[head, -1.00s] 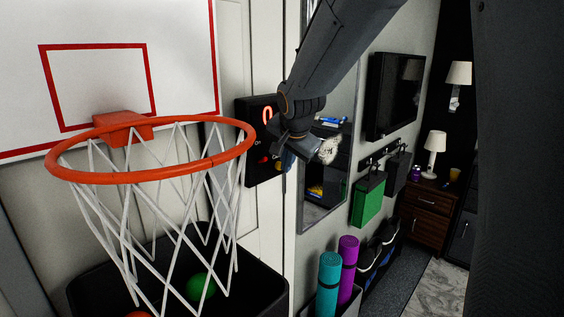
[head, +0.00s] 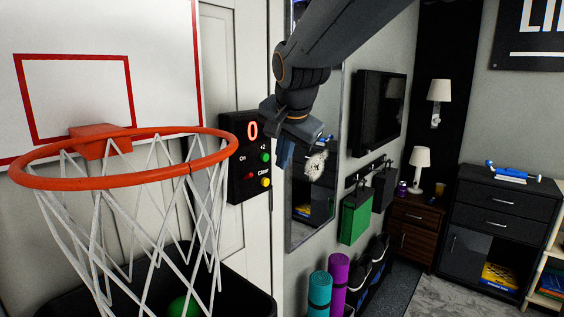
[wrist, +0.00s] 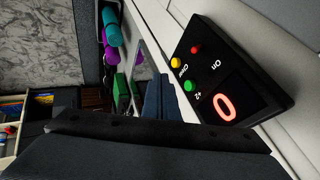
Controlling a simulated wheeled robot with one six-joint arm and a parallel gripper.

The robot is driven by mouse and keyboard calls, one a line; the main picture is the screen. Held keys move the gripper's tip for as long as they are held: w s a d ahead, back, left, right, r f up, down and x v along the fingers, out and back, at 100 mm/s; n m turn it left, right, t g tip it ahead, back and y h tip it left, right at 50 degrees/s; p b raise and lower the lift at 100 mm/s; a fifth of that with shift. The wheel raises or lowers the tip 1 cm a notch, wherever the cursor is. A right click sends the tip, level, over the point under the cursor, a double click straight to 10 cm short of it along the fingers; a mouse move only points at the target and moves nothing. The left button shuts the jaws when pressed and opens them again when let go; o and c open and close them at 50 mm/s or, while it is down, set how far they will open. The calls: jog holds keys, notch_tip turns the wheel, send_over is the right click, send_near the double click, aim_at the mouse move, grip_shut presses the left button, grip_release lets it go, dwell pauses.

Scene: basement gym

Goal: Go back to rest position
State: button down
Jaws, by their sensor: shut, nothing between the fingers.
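My gripper (head: 285,156) is shut and empty, with its blue fingers together. It hangs from my raised arm in the upper middle of the head view, just right of the black scoreboard (head: 237,185). The scoreboard shows a red 0 and has a green +2 button (head: 265,157), a red On button (head: 250,175) and a yellow Clear button (head: 265,182). In the wrist view the shut fingers (wrist: 160,97) point away from the camera. The scoreboard (wrist: 262,95) is to their right there, with a visible gap.
A basketball hoop (head: 222,152) with a white net stands at left, above a black bin (head: 262,303). A wall mirror (head: 330,135) is behind my gripper. Yoga mats (head: 319,292), a green bag (head: 355,218) and a black cabinet (head: 475,235) are to the right.

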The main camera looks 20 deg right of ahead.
dwell(0.4)
jog(key=s+f+n+g, duration=0.3)
jog(key=s+f+n, duration=0.2)
jog(key=s+f, duration=0.5)
jog(key=s+f+n+g, duration=0.3)
jog(key=s+f, duration=0.6)
jog(key=f, duration=0.7)
jog(key=shift+s+d+f+n+y, duration=0.3)
jog(key=shift+s+f+n, duration=0.1)
jog(key=shift+n, duration=0.6)
